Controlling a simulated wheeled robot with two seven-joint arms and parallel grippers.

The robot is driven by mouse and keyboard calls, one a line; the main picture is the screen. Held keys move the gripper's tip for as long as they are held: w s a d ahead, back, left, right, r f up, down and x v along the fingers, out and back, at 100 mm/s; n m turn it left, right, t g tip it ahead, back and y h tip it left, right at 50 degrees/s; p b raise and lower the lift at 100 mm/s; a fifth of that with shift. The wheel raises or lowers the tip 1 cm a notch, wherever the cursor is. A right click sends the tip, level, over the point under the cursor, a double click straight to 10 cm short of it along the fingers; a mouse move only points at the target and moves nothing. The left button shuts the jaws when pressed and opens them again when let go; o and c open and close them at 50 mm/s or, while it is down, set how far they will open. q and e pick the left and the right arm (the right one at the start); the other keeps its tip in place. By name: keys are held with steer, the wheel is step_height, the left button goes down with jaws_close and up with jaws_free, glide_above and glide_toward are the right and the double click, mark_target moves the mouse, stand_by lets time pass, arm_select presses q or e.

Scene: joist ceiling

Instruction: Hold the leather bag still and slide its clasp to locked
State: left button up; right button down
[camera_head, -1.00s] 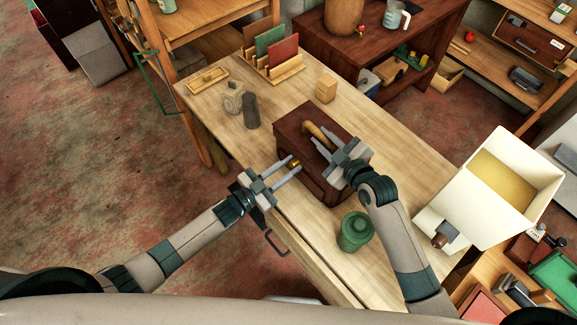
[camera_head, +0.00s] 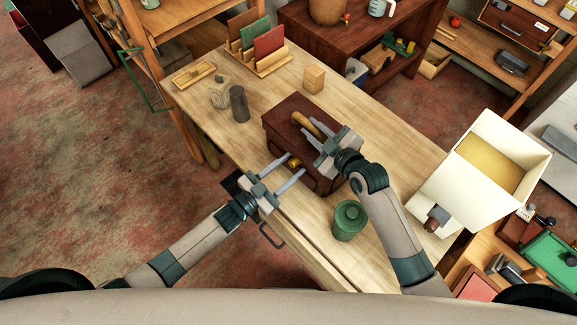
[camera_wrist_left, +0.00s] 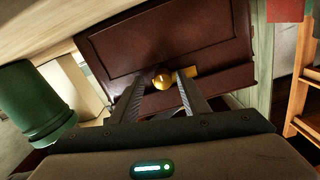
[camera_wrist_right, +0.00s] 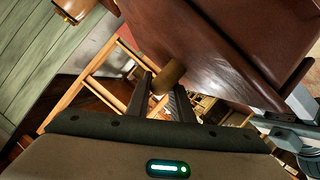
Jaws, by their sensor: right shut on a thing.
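The leather bag (camera_head: 276,132) is a dark brown box-shaped case on the wooden table. Its tan handle (camera_head: 305,124) is on top. My right gripper (camera_head: 310,122) is shut on the handle; the right wrist view shows the handle (camera_wrist_right: 168,76) between its fingers. The brass clasp (camera_head: 293,162) is on the bag's front face. My left gripper (camera_head: 292,168) is open in front of it. In the left wrist view the clasp's round knob (camera_wrist_left: 162,80) lies between the fingertips, at the left end of its plate (camera_wrist_left: 188,88). Whether a finger touches it, I cannot tell.
A green jar (camera_head: 348,220) stands close to the bag, beside my right forearm. A dark cylinder (camera_head: 239,104), a wooden block (camera_head: 314,79) and a file rack (camera_head: 262,62) are farther back. A cream bin (camera_head: 500,150) is at right.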

arm_select(q)
steer(key=shift+a, duration=0.1)
steer(key=v, duration=1.2)
arm_select(e)
steer(key=c, duration=1.5)
jaws_free()
steer(key=shift+s+f, duration=0.15)
steer(key=shift+f, duration=0.05)
